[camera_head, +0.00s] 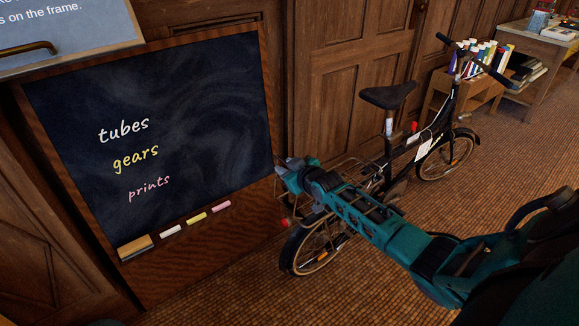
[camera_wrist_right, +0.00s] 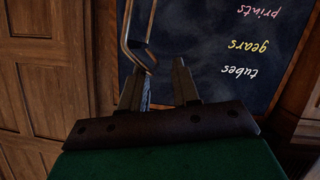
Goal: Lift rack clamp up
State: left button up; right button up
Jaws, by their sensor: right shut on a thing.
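A black bicycle (camera_head: 400,150) stands upright by the wooden doors, with a wire rack over its rear wheel. The rack clamp, a bent metal bar (camera_wrist_right: 128,35), shows in the right wrist view, its end reaching down to my fingers. My right gripper (camera_head: 281,168) is at the rear end of the rack, over the back wheel; its two fingers (camera_wrist_right: 157,75) also show in the wrist view. The gripper is shut on the rack clamp, though the exact contact is hard to see. My right arm hides much of the rack. My left gripper is not in view.
A chalkboard (camera_head: 190,90) with the words tubes, gears and prints stands at left. Its ledge holds an eraser (camera_head: 134,247) and chalk pieces (camera_head: 196,219). A desk (camera_head: 545,50) and a shelf with rolls (camera_head: 470,90) stand at back right. The tiled floor (camera_head: 535,145) at right is open.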

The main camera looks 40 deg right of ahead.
jog(key=shift+s+a+f, duration=0.15)
jog(key=shift+a+f, duration=0.1)
jog(key=shift+a, duration=0.05)
jog(key=d+p+v, duration=0.1)
jog(key=p+v, duration=0.1)
jog(key=v, duration=1)
jog(key=shift+s+a+r+p, duration=0.25)
jog(key=shift+r+p, duration=0.1)
jog(key=shift+r, duration=0.1)
